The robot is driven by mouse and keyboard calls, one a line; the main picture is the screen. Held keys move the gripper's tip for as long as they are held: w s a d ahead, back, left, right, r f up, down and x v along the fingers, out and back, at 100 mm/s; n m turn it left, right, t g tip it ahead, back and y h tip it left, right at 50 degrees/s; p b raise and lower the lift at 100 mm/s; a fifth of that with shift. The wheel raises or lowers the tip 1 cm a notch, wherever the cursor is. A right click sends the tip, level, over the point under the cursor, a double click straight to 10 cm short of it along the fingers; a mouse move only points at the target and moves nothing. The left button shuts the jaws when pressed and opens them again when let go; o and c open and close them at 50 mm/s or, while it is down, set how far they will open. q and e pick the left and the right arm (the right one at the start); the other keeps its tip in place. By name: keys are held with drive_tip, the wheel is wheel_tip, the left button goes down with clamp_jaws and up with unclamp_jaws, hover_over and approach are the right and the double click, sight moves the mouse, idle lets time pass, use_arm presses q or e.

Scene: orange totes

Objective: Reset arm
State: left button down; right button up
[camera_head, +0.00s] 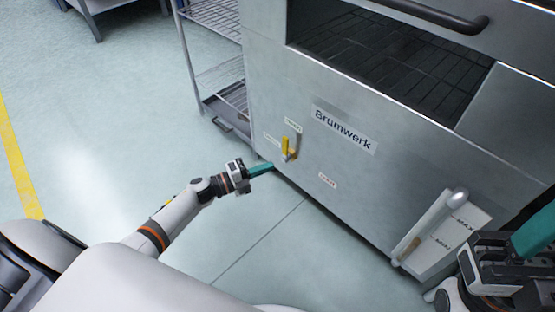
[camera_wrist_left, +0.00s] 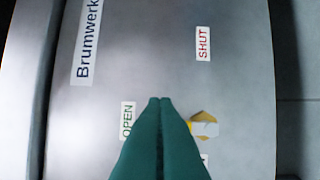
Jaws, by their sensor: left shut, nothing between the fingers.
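My left gripper (camera_head: 261,168) reaches in from the left, close to the lower front of a steel Brumwerk machine (camera_head: 365,185). Its teal fingers are shut with nothing between them; they also show closed in the left wrist view (camera_wrist_left: 160,103), pointing at the steel panel. A yellow valve handle (camera_head: 287,147) is on the panel just beyond the fingers. The handle also shows right of the fingertips in the left wrist view (camera_wrist_left: 204,126). I cannot tell whether the fingers touch the panel. My right gripper (camera_head: 537,232) is partly in view at the right edge; its fingertips are cut off.
An OPEN label (camera_wrist_left: 127,119) and a SHUT label (camera_wrist_left: 203,44) are on the panel. A level gauge (camera_head: 440,235) with MAX and MIN marks stands out beside my right gripper. A wire rack (camera_head: 213,65) stands behind left. The floor at left is clear.

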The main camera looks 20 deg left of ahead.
use_arm(q)
drive_tip(key=shift+s+a, duration=0.25)
drive_tip(key=shift+s, duration=0.05)
idle(0.4)
